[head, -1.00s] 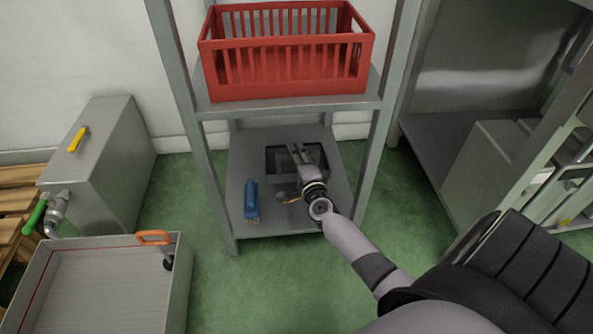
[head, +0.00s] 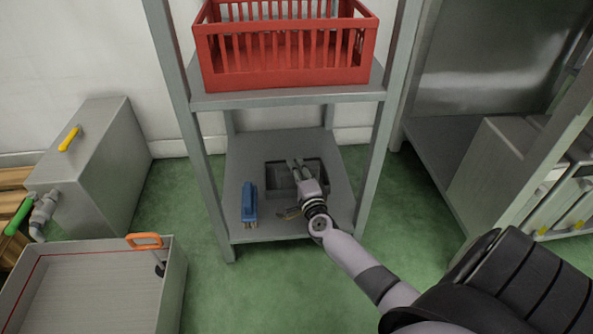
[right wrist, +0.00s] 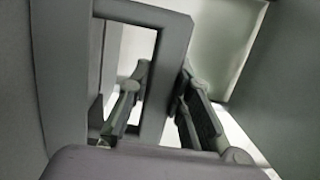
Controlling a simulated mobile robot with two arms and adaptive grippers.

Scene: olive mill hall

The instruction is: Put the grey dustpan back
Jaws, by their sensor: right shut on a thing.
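The grey dustpan (head: 279,180) is a dark, box-like shape at the lower shelf of the grey rack. My right gripper (head: 298,167) reaches over it from the front right and is shut on it. In the right wrist view a grey loop with a rectangular opening, seemingly part of the dustpan (right wrist: 179,50), has one bar between the fingers of the right gripper (right wrist: 163,95). The gripper and wrist hide part of the dustpan. I cannot tell whether it touches the shelf. My left gripper is not in view.
A blue brush (head: 248,203) stands left of the dustpan on the lower shelf (head: 232,175). A small tan object (head: 290,213) shows beside my wrist. Rack posts flank the shelf; a red crate (head: 285,72) sits above. A grey bin (head: 150,290) is at lower left.

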